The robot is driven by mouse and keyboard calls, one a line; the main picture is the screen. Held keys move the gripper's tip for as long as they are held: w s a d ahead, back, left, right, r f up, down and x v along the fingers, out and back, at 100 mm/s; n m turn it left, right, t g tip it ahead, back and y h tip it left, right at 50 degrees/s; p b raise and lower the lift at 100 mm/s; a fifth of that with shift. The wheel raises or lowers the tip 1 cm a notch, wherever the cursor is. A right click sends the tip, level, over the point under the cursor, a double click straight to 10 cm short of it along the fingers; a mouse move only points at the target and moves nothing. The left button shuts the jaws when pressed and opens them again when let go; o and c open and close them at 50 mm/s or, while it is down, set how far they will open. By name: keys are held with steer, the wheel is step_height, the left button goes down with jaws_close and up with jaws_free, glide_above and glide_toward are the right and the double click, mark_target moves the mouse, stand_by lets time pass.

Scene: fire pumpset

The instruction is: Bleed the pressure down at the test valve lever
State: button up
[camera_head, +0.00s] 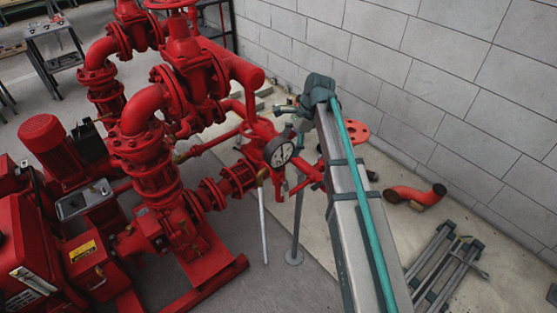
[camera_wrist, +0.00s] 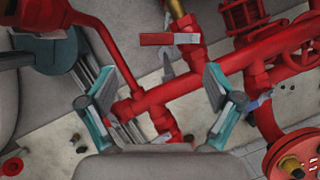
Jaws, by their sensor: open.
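In the wrist view a short red lever (camera_wrist: 160,39) with a pale metal end lies crosswise below a brass fitting (camera_wrist: 179,10) on the red pipework; it looks like the test valve lever. I cannot pick it out surely in the head view. My gripper (camera_wrist: 164,106) is open, its two teal and grey fingers spread wide, with nothing between the pads. The lever appears above the fingertips in the wrist view, apart from both. A red pipe (camera_wrist: 190,84) passes behind the gap. In the head view the round pressure gauge (camera_head: 279,152) stands just left of my arm.
Large red pumps and pipework (camera_head: 160,110) fill the left. A grey block wall (camera_head: 440,70) is close on the right. A loose orange-red elbow (camera_head: 415,195) and a grey metal frame (camera_head: 450,265) lie on the floor. A red handwheel (camera_wrist: 300,45) shows right in the wrist view.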

steer(key=p+x, duration=0.1)
steer(key=x, duration=0.7)
